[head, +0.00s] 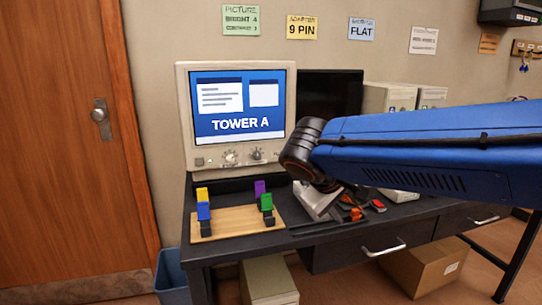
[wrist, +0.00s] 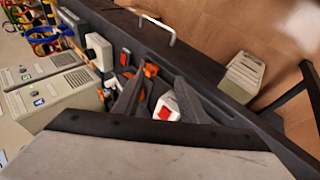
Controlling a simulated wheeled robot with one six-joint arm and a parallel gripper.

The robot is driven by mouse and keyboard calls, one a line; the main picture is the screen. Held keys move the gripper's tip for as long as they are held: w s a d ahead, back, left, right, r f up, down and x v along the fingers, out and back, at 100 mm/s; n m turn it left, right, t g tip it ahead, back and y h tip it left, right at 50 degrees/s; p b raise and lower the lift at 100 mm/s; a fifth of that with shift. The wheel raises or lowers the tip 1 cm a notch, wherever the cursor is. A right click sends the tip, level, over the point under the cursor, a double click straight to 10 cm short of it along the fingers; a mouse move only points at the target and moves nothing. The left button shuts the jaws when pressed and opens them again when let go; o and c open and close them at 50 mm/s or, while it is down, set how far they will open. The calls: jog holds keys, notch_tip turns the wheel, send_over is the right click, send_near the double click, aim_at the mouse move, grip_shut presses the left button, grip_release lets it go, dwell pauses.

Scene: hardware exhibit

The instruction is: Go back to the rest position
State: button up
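My blue arm reaches in from the right in the head view. My gripper (head: 322,208) hangs over the dark desk (head: 245,246), right of the wooden board. In the wrist view the two dark fingers of my gripper (wrist: 160,78) stand apart, with a gap between them. A white piece with a red face (wrist: 166,106) shows between and beyond the fingers, in a dark tray; I see no finger closed on it. Orange and red pieces (wrist: 150,70) lie close by in the tray.
A wooden board (head: 237,222) holds yellow, blue, purple and green connectors. A monitor (head: 238,120) reading TOWER A stands behind, with a dark screen (head: 330,95) and beige boxes (head: 388,97) to its right. A blue bin (head: 171,275) and a cardboard box (head: 425,265) are on the floor.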

jog(key=s+d+f+m+y, duration=0.2)
jog(key=s+d+f, duration=0.1)
jog(key=s, duration=0.3)
jog(key=s+d+f+m+y, duration=0.1)
jog(key=s+d+f, duration=0.3)
jog(key=s, duration=0.3)
jog(key=s+d+f+m+g+y, duration=0.1)
jog(key=s+d+f+m+y, duration=0.1)
jog(key=s+d+f, duration=0.2)
jog(key=shift+s+f+m+y, duration=0.3)
jog(key=shift+s+f, duration=0.8)
jog(key=shift+s, duration=0.2)
dwell(2.2)
